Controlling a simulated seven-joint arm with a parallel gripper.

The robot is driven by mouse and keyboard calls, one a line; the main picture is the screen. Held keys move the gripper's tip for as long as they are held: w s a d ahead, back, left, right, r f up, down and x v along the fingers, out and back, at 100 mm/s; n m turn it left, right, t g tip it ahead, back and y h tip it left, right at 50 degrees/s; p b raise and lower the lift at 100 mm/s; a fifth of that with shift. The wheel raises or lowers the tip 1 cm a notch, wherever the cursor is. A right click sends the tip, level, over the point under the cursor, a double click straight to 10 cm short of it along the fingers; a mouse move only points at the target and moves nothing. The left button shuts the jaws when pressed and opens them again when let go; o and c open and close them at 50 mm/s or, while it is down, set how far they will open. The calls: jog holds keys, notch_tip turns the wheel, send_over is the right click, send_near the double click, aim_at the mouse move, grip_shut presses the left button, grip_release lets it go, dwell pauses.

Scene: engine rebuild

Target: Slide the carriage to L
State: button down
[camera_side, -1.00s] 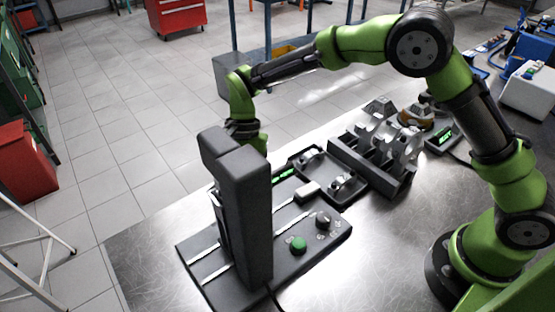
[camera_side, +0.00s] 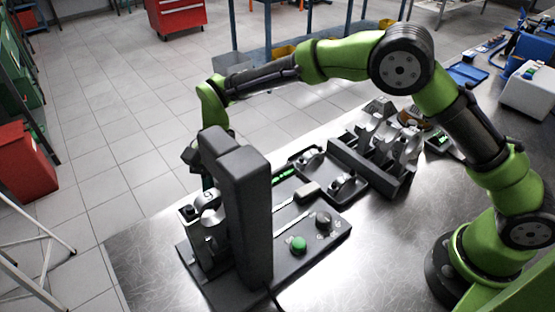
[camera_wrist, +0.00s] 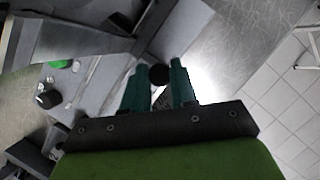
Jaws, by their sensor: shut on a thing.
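The carriage (camera_side: 205,255), a dark block carrying shiny metal round parts (camera_side: 208,222), stands at the left end of the machine's base (camera_side: 325,241), left of the tall dark column (camera_side: 248,215). My gripper (camera_side: 206,183) is above the carriage, partly hidden by the column head. In the wrist view, its two teal fingers (camera_wrist: 162,76) are closed around a round black knob (camera_wrist: 159,75). The knob's join to the carriage is hidden. Pale rails (camera_side: 290,216) run along the base. I cannot make out an L mark.
A green button (camera_side: 299,244) and a dark dial (camera_side: 323,220) sit on the base front. A dark tray (camera_side: 349,194) and a metal engine block (camera_side: 372,158) stand to the right. The bench in front is clear.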

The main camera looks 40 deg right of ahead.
jog(key=shift+a, duration=0.7)
jog(key=c, duration=0.9)
grip_release()
jog(key=v, duration=1.7)
